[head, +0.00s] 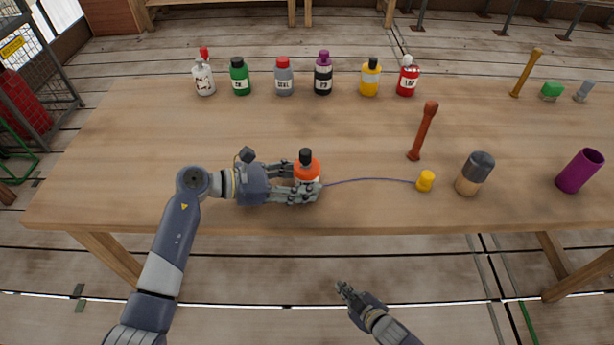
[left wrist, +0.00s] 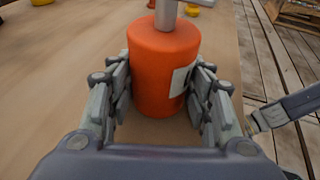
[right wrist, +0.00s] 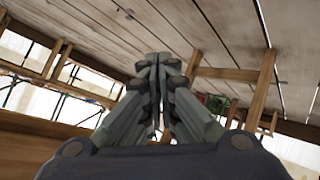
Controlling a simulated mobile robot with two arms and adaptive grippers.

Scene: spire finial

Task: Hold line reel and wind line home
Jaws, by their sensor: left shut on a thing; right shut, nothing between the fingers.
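The line reel, an orange cylinder with a dark knob on top (head: 308,168), stands upright on the table. It also shows in the left wrist view (left wrist: 160,65), with a pale label on its side. My left gripper (head: 306,182) is shut on the reel from the left, one finger on each side. A thin dark line (head: 370,180) runs from the reel to the right across the table and ends at a small yellow piece (head: 425,181). My right gripper (head: 343,288) is shut and empty, off the table's front edge. In the right wrist view its fingers (right wrist: 158,65) meet.
Several bottles (head: 283,77) stand in a row behind the reel. A reddish-brown stick (head: 424,130), a dark-topped tan cylinder (head: 474,174) and a purple cup (head: 580,171) stand to the right. The wooden table (head: 140,130) is clear at the left.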

